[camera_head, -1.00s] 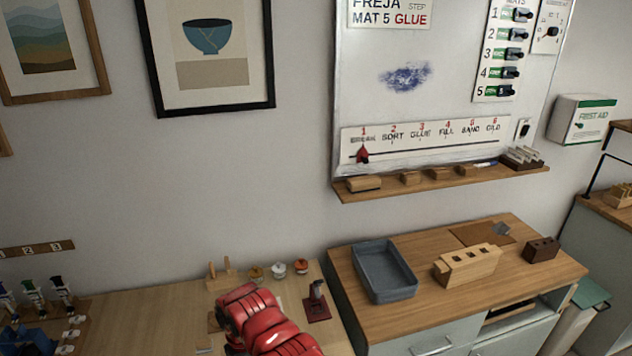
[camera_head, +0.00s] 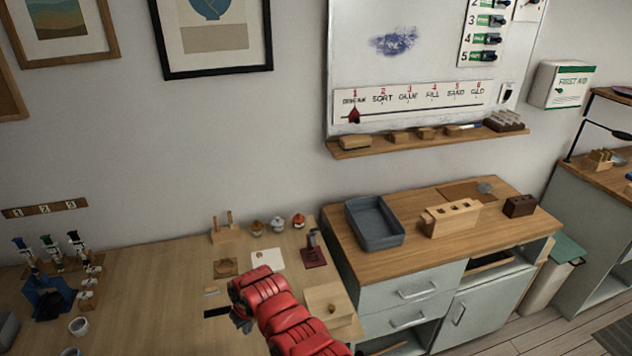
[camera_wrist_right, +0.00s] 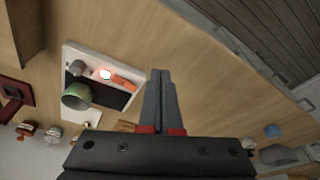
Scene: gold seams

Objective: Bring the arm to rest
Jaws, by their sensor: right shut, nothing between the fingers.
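My right arm (camera_head: 281,318) is red and reaches over the wooden bench from the bottom of the head view. Its gripper (camera_head: 240,322) is dark, small and partly hidden by the arm there. In the right wrist view, the right gripper (camera_wrist_right: 160,76) shows two grey fingers pressed together with nothing between them. They stand over the bench top beside a white-edged tray. My left arm and gripper are not in view.
In the wrist view, a green cup (camera_wrist_right: 76,97) sits at the white-edged tray (camera_wrist_right: 70,53). In the head view, coloured-top bottles (camera_head: 50,248) stand at left, a maroon stand (camera_head: 314,250) behind the arm, and a grey bin (camera_head: 375,226) on the right cabinet. Bench left of the arm is largely clear.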

